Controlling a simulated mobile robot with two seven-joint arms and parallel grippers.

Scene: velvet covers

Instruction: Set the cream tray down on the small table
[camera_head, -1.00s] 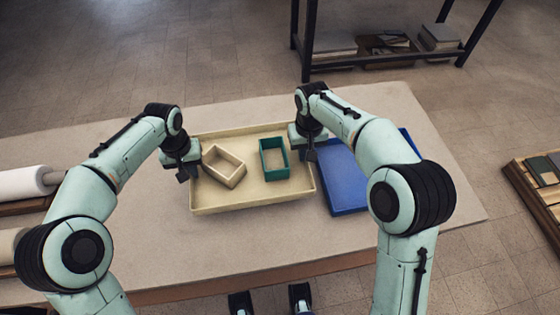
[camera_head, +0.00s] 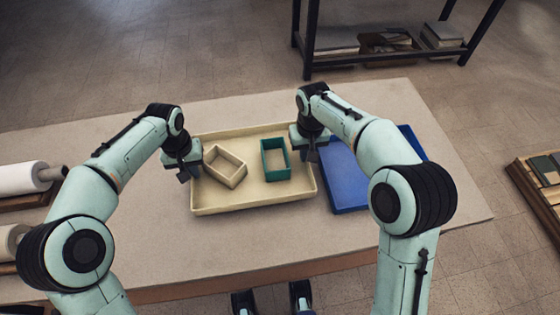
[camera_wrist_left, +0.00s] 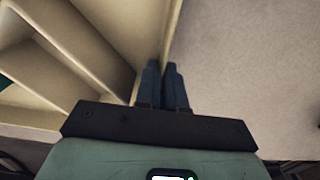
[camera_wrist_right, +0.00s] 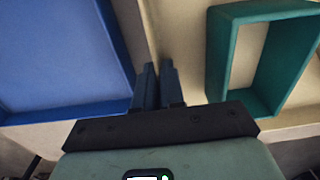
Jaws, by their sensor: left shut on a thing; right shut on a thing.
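The cream tray (camera_head: 255,199) is in the middle of the head view, above or on a pale tabletop (camera_head: 120,235); I cannot tell whether it touches. It holds a cream open frame (camera_head: 225,178) and a green open frame (camera_head: 276,175). My left gripper (camera_head: 187,170) is shut on the tray's left wall, which shows between the fingers in the left wrist view (camera_wrist_left: 165,75). My right gripper (camera_head: 309,152) is shut on the tray's right wall, also seen in the right wrist view (camera_wrist_right: 158,80). I cannot tell if this table is the small one.
A blue tray (camera_head: 345,180) lies on the tabletop close to the cream tray's right side. White rolls (camera_head: 22,178) are at the left. A dark shelf (camera_head: 385,55) stands behind, and a wooden rack (camera_head: 540,190) is at the right. The tabletop's front left is clear.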

